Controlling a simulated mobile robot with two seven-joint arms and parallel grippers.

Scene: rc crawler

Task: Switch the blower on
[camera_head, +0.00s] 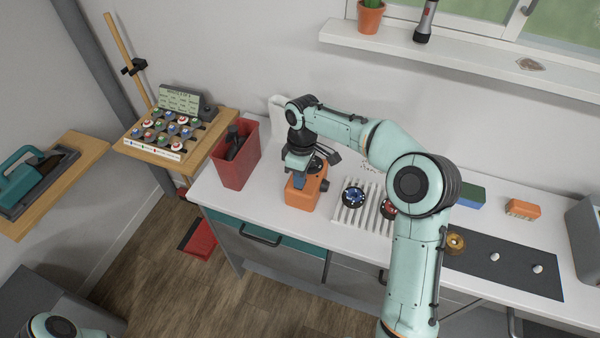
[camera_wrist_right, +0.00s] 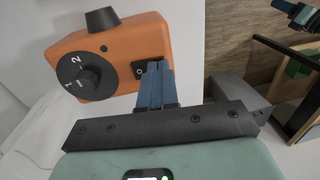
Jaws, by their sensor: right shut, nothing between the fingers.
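The blower (camera_head: 302,194) is an orange box on the white worktop, left of the grooved rack. In the right wrist view the blower (camera_wrist_right: 100,50) shows a black dial (camera_wrist_right: 84,80) marked 1 and 2, a black knob (camera_wrist_right: 102,20) on top, and a small black switch (camera_wrist_right: 139,70) with a white mark. My right gripper (camera_wrist_right: 154,66) is shut and empty, its blue fingertips right at the switch and partly covering it. Whether they touch it, and which way the switch is set, I cannot tell. In the head view the right gripper (camera_head: 298,180) is at the blower's front. My left gripper is out of view.
A red bin (camera_head: 234,168) stands left of the blower. A white grooved rack (camera_head: 345,215) with a blue-and-black round part (camera_head: 353,196) is to its right. A dark mat (camera_head: 500,264) lies further right. A wall shelf (camera_head: 450,55) runs above.

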